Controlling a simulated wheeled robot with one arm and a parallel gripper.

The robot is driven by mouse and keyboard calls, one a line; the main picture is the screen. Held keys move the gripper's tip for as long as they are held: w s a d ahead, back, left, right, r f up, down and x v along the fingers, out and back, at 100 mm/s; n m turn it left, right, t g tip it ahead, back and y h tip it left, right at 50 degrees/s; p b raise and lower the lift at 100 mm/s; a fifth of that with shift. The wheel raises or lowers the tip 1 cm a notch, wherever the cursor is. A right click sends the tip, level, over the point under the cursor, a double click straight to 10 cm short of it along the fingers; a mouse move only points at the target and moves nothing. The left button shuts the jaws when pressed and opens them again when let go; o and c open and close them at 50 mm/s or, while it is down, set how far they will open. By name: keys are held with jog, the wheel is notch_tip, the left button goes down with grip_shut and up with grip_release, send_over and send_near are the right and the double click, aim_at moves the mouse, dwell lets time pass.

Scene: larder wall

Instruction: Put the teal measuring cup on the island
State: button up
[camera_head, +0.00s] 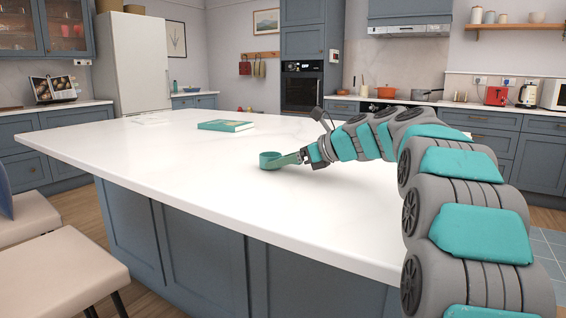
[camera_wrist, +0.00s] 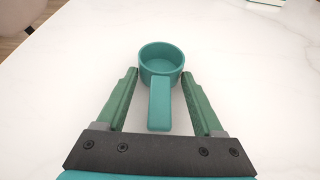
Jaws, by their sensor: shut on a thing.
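The teal measuring cup (camera_head: 270,161) is at the white top of the island (camera_head: 200,178), its bowl upright and open upward. I cannot tell whether its base rests on the top or is just above it. In the wrist view the cup (camera_wrist: 161,66) has its handle pointing back towards my wrist, between the fingers. My gripper (camera_head: 290,159) reaches in from the right, low over the island. The inside of the cup looks empty.
A teal book (camera_head: 226,125) lies on the island behind and left of the cup. The island top around the cup is clear. Beige chairs (camera_head: 55,270) stand at the lower left. A back counter (camera_head: 480,110) holds a red toaster, a kettle and pots.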

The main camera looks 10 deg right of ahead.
dwell(0.3)
jog(key=o, duration=1.4)
jog(key=shift+f, duration=0.15)
jog(key=v, duration=1.2)
